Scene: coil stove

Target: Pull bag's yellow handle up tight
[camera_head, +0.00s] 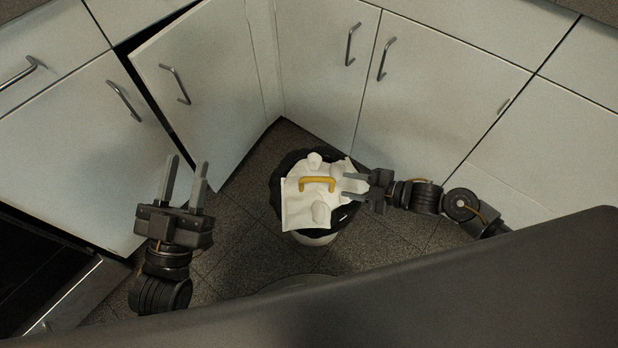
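The white bag (296,207) lies bunched over the top of a round bin with a black liner (284,168). Its yellow handle (318,181) is a short arch across the middle of the bag. My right gripper (347,185) comes in from the right, with its fingers at the bag's right side, just right of the handle. Its fingers look parted, and I see nothing clearly held between them. My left gripper (187,172) is open and empty, left of the bin and well apart from the bag, its fingers pointing toward the cabinets.
White cabinets with metal handles line the corner behind the bin. One cabinet door (205,90) at the left stands ajar. An oven (45,265) is at the lower left. The dark tiled floor (245,225) is clear between my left gripper and the bin.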

